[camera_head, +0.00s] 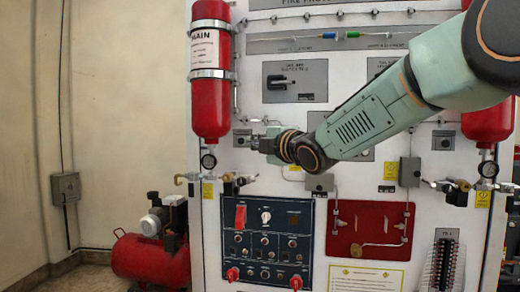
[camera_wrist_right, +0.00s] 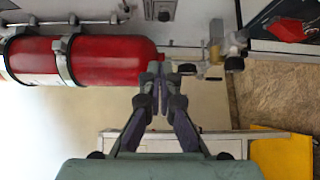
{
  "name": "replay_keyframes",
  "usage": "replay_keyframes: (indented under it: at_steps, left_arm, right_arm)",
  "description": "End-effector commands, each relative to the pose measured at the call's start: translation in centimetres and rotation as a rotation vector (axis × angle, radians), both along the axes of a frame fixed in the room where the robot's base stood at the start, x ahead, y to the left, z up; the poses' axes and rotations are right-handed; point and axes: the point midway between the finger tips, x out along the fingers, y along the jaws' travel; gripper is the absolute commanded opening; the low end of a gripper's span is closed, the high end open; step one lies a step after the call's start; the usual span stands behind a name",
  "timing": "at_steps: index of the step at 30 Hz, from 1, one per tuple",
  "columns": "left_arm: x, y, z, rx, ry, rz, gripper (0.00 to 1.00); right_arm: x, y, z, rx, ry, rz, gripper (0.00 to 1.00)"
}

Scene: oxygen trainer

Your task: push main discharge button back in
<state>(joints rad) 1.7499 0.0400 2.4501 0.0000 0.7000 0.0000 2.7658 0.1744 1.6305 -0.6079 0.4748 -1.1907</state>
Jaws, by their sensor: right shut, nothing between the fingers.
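My right gripper (camera_head: 256,144) is at the white panel, just right of and below the red MAIN bottle (camera_head: 210,98). It overlaps the right side of a small grey box (camera_head: 242,137) there. In the right wrist view, my right gripper (camera_wrist_right: 158,92) is shut and empty, with its fingertips in front of the red bottle's end (camera_wrist_right: 120,61). A grey box with a dark round part (camera_wrist_right: 164,12) shows at the top edge of that view. I cannot tell whether this part is the main discharge button, or whether fingers and box touch. My left gripper is out of view.
A gauge and valve (camera_head: 208,163) hang under the MAIN bottle. A blue control panel (camera_head: 266,228) with red switches is below. A red compressor (camera_head: 150,256) stands on the floor at left. A second red bottle (camera_head: 489,122) is at right. My right arm crosses the panel.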

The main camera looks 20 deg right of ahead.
Motion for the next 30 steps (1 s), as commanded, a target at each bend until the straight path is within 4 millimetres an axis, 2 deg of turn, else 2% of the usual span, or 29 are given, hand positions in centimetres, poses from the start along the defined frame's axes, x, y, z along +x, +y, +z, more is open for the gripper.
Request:
replay_keyframes:
  at_steps: [3, 7, 23, 27, 29, 30]
  left_arm:
    - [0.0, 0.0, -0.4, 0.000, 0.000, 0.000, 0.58]
    - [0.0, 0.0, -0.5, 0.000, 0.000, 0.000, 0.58]
    - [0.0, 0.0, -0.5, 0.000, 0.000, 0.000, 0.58]
    - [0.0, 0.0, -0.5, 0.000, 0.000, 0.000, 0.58]
    - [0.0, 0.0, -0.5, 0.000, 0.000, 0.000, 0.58]
    - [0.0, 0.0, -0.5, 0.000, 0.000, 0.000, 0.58]
  right_arm:
    - [-1.3, -0.3, 0.0, 0.001, -0.002, -0.001, 0.00]
    - [-2.1, -0.4, 0.0, -0.001, -0.001, 0.000, 0.00]
    - [-2.3, -0.3, 0.0, 0.008, 0.002, 0.000, 0.00]
    - [-2.3, -0.3, 0.3, 0.145, 0.016, 0.001, 0.00]
    - [-2.6, -0.3, -0.6, 0.281, 0.050, -0.004, 0.00]
    - [-2.9, -0.2, -1.7, 0.390, 0.081, -0.009, 0.00]
